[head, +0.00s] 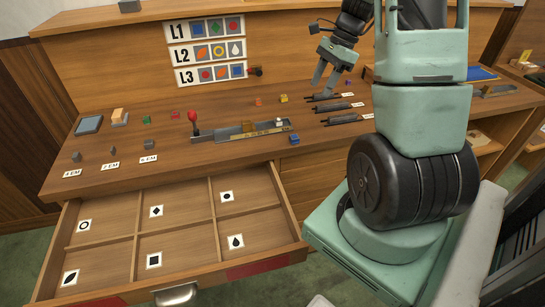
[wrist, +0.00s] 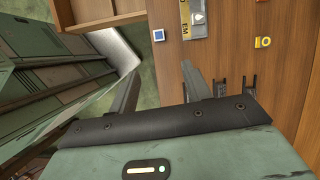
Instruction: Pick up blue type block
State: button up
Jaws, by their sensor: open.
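A small blue type block (head: 294,138) sits on the desk top near its front edge, right of the composing stick. In the wrist view it is a block with a white-framed blue square on its face (wrist: 158,35), lying ahead of the fingertips. My gripper (head: 324,86) is above the right part of the desk, behind and to the right of the block. Its two fingers (wrist: 161,70) are apart in the wrist view, with nothing between them. The block is apart from both fingers.
A composing stick (head: 240,131) lies left of the block; a yellow block (head: 283,98) is behind it. Dark racks (head: 338,106) stand to the right. Below, an open drawer (head: 170,290) has several compartments with symbol cards. A sign board (head: 207,52) hangs behind.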

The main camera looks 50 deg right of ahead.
jog(key=m+p, duration=0.1)
jog(key=p, duration=0.1)
send_over(295, 136)
jog(key=s+d, duration=0.1)
jog(key=d, duration=0.2)
jog(key=f, duration=1)
jog(key=shift+s+a+f, duration=0.15)
jog(key=shift+s+f, duration=0.05)
jog(key=shift+f, duration=0.2)
jog(key=shift+p+x, duration=0.4)
jog(key=shift+x, duration=2.35)
jog(key=shift+w+a+r, duration=0.1)
jog(key=shift+w+a, duration=0.05)
jog(key=shift+c, duration=0.3)
grip_shut()
